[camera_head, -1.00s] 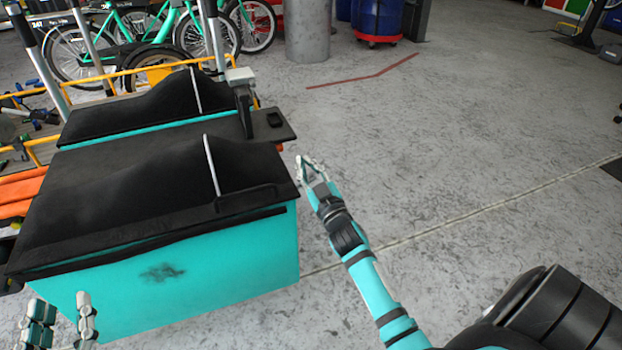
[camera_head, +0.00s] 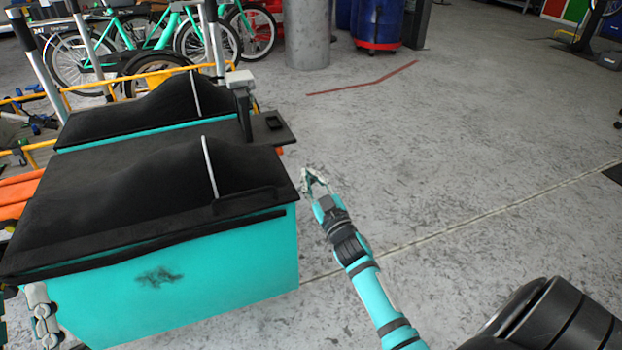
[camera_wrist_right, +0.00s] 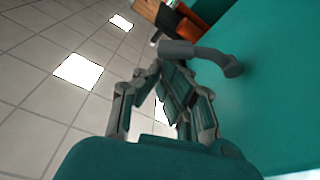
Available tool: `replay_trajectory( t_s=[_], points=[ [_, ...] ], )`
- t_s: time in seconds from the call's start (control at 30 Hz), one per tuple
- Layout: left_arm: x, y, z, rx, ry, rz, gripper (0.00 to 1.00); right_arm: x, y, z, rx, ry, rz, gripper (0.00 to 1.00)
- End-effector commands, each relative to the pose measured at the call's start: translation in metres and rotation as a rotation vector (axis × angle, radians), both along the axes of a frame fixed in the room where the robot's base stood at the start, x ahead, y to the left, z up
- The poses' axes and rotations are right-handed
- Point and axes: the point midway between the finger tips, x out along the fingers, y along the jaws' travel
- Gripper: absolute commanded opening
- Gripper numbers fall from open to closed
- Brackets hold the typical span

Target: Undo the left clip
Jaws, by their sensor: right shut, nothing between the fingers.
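The cargo box (camera_head: 200,275) is teal with a black soft cover (camera_head: 120,185) on top, closed over the front part. No clip can be made out clearly in the head view. My right gripper (camera_head: 312,180) is shut and empty, just right of the box's right corner. In the right wrist view its fingers (camera_wrist_right: 172,85) are beside the teal box wall (camera_wrist_right: 270,80). A grey curved piece (camera_wrist_right: 205,55) lies just beyond them against the wall; I cannot tell whether it is a clip. My left gripper (camera_head: 42,315) is partly visible at the box's left front edge; its jaws are unclear.
A black ledge (camera_head: 275,128) with a grey-topped post (camera_head: 242,90) sticks out behind the box. Teal bikes (camera_head: 160,40), a concrete pillar (camera_head: 307,35) and a blue barrel (camera_head: 378,25) stand farther back.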

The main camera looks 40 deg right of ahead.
Motion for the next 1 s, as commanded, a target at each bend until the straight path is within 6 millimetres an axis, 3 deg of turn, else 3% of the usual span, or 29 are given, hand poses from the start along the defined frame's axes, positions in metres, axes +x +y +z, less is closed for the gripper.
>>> replay_trajectory(
  t_s=[0.63, 1.0],
  points=[
    [0.008, -0.001, -0.009, 0.020, 0.068, 0.004, 0.40, -0.001, -0.006, -0.006, 0.118, -0.028, -0.001, 0.00],
    [0.026, -0.001, -0.037, 0.075, 0.263, 0.014, 0.40, -0.003, -0.014, -0.022, 0.377, -0.089, -0.002, 0.00]
  ],
)
